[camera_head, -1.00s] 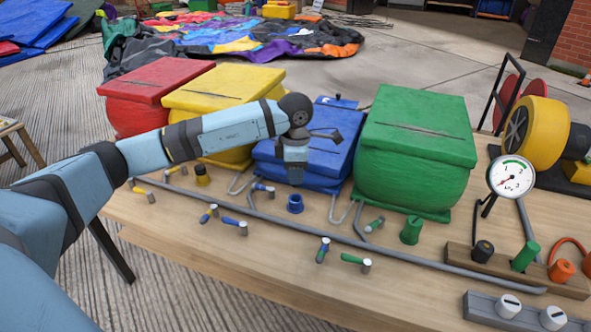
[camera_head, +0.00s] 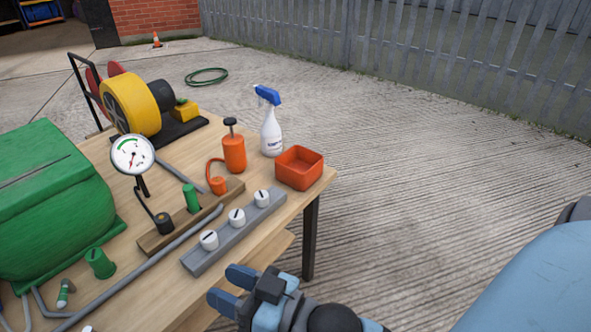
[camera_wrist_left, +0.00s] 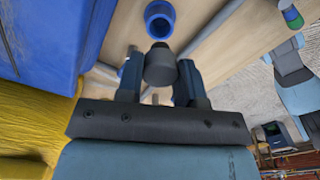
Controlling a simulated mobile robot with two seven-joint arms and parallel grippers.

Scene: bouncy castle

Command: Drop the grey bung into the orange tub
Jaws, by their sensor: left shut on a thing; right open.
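The orange tub (camera_head: 299,170) is an open square box at the right back corner of the wooden table (camera_head: 158,292) in the head view. My left gripper (camera_wrist_left: 159,72) is out of the head view. In the left wrist view it is shut on the grey bung (camera_wrist_left: 160,63), a short grey cylinder with a darker end. My right gripper (camera_head: 229,287) is open and empty at the near edge of the table, in front of the tub.
A spray bottle (camera_head: 271,130) and an orange pump bottle (camera_head: 234,152) stand just left of the tub. A grey block with white knobs (camera_head: 237,230), a gauge (camera_head: 132,154) and a yellow blower (camera_head: 130,104) are further left. In the left wrist view, a blue socket (camera_wrist_left: 159,20) lies beyond the bung.

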